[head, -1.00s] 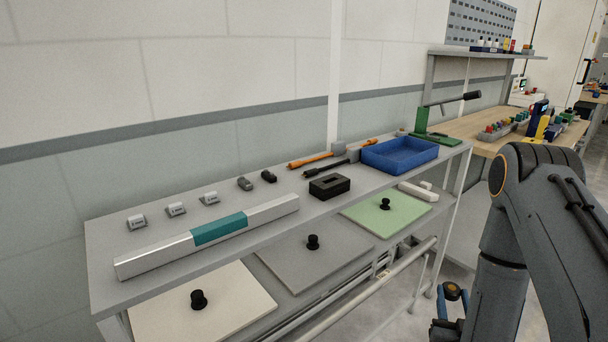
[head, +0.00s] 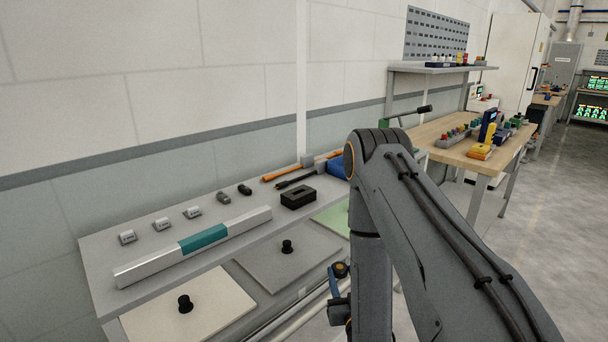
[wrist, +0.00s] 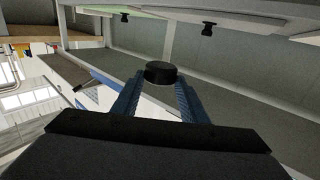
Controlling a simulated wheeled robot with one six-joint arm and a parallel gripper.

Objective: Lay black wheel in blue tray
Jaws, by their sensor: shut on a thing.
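The black wheel (wrist: 161,73) is in my gripper (wrist: 158,88), between the tips of its two blue fingers in the wrist view. The wheel is a short dark cylinder. The blue tray (head: 338,168) stands at the right end of the bench top. My arm hides most of it, and only its left part shows.
The grey bench top (head: 122,236) holds a silver and teal bar (head: 200,240), a black box (head: 298,197) and orange-handled tools (head: 290,170). Panels with black knobs (head: 185,303) lie on the shelf below. A wooden workbench (head: 450,150) stands at the right.

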